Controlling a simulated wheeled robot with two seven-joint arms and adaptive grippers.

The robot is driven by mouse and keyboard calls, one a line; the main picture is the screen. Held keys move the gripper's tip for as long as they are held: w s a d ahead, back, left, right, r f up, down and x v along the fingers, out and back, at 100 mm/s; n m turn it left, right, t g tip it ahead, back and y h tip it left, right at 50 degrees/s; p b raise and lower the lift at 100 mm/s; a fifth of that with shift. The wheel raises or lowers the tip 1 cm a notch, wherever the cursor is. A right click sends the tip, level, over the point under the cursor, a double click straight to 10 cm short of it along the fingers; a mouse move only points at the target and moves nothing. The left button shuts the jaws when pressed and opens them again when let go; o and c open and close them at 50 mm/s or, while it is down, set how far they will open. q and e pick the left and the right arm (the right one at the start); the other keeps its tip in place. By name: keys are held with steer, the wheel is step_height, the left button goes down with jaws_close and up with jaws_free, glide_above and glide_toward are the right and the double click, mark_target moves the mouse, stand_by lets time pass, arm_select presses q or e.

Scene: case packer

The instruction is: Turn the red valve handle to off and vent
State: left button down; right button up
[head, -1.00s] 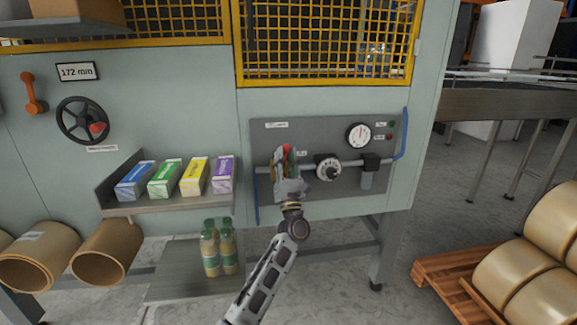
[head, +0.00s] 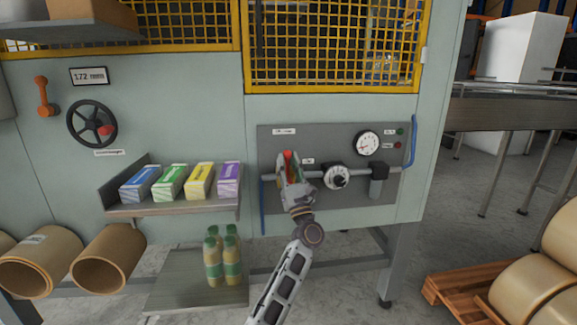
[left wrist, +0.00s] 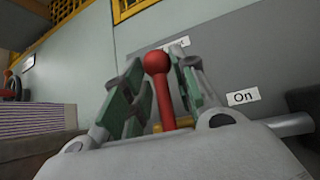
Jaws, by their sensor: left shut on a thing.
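The red valve handle (head: 290,157) is on the left part of the grey air panel (head: 345,205), on the horizontal pipe. It points up toward a white label (head: 284,131), whose text is too small to read. In the left wrist view the red handle (left wrist: 158,85) with its round knob stands between my green-padded fingers. My left gripper (head: 287,167) is shut on the handle. The "On" label (left wrist: 243,97) lies to the right of the handle. The pressure gauge (head: 368,143) needle seems to point down-left. My right gripper is not in view.
A shelf (head: 170,209) with several coloured cartons stands to the left, with bottles (head: 222,262) below. A yellow mesh guard (head: 335,50) is above.

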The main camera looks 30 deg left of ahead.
arm_select(q)
steer(key=shift+f, duration=0.1)
steer(key=c, duration=1.3)
jaws_free()
steer(key=shift+a, duration=0.1)
steer(key=shift+s, duration=0.1)
steer(key=v, duration=1.2)
